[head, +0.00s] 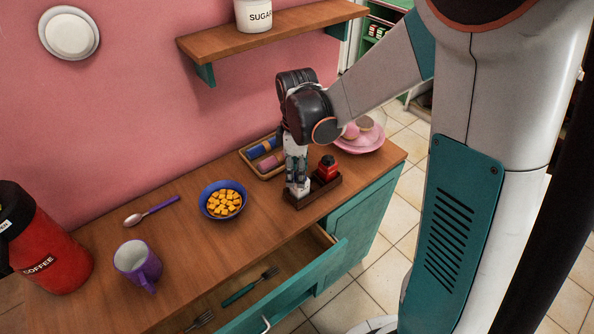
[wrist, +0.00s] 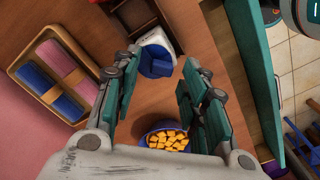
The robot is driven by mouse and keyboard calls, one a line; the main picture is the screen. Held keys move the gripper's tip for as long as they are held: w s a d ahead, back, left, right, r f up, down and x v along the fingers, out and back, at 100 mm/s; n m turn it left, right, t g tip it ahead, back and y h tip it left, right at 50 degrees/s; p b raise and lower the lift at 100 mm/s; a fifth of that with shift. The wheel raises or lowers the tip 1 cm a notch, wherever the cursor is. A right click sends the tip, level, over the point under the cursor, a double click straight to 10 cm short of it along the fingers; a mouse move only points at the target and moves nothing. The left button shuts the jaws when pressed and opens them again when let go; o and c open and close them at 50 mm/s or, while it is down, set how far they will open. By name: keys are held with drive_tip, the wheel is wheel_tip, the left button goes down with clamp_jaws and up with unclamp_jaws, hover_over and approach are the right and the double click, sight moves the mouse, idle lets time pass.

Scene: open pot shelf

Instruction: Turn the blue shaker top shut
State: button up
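The shaker with the blue top (wrist: 155,65) shows in the wrist view between and just beyond my fingertips. Its body (wrist: 151,39) is white. In the head view, the white body (head: 300,187) shows at the left end of a small wooden holder (head: 325,191), and my fingers hide its top. My gripper (head: 296,178) points down over it. In the wrist view, my gripper (wrist: 160,58) is open, with its two fingers apart on either side of the shaker. Contact with the top cannot be made out. A red shaker (head: 327,167) stands in the holder beside my gripper.
A tray of rolled cloths (head: 247,166) lies behind my gripper. A blue bowl (head: 208,207) of orange cubes is to the left, and a pink plate (head: 371,142) to the right. A drawer (head: 300,284) stands open below. The shelf (head: 275,36) overhangs the back.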

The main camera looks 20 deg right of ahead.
clamp_jaws()
drive_tip(key=m, duration=0.4)
drive_tip(key=shift+w+a+m, duration=0.1)
drive_tip(key=shift+w+m, duration=0.1)
drive_tip(key=shift+m, duration=0.1)
drive_tip(key=m, duration=0.4)
drive_tip(key=shift+w+m, duration=0.2)
drive_tip(key=shift+m, duration=0.1)
drive_tip(key=m, duration=0.4)
drive_tip(key=shift+w+m, duration=0.2)
drive_tip(key=shift+m, duration=0.1)
drive_tip(key=shift+w+d+m, duration=0.1)
drive_tip(key=shift+d+m, duration=0.05)
drive_tip(key=shift+m, duration=0.9)
drive_tip(key=shift+d+m, duration=0.15)
drive_tip(key=shift+m, duration=0.9)
